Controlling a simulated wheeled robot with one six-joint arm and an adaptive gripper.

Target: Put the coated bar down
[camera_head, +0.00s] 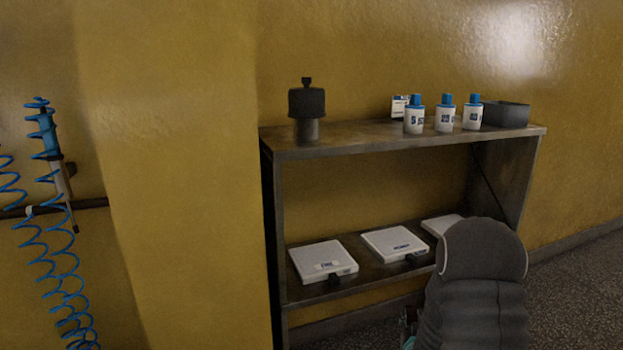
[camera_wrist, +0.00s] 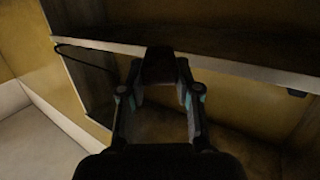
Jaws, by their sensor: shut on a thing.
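The coated bar (camera_wrist: 159,66) shows in the wrist view as a dark brown block between the fingertips. My gripper (camera_wrist: 160,78) is shut on it, one finger on each side. Behind the bar in that view runs a pale shelf edge (camera_wrist: 225,67); I cannot tell whether the bar touches it. In the head view my arm hides the bar and most of the gripper. Three flat white labelled slabs (camera_head: 323,260) (camera_head: 394,243) (camera_head: 440,224) lie on the lower shelf (camera_head: 371,270) of a metal rack. My arm partly covers the rightmost slab.
The rack's top shelf (camera_head: 350,140) holds a dark knobbed canister (camera_head: 307,108), three white bottles with blue caps (camera_head: 414,116), a small card (camera_head: 399,106) and a dark bin (camera_head: 506,113). A blue coiled hose (camera_head: 45,240) hangs at the left. Floor (camera_head: 580,285) is open at the right.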

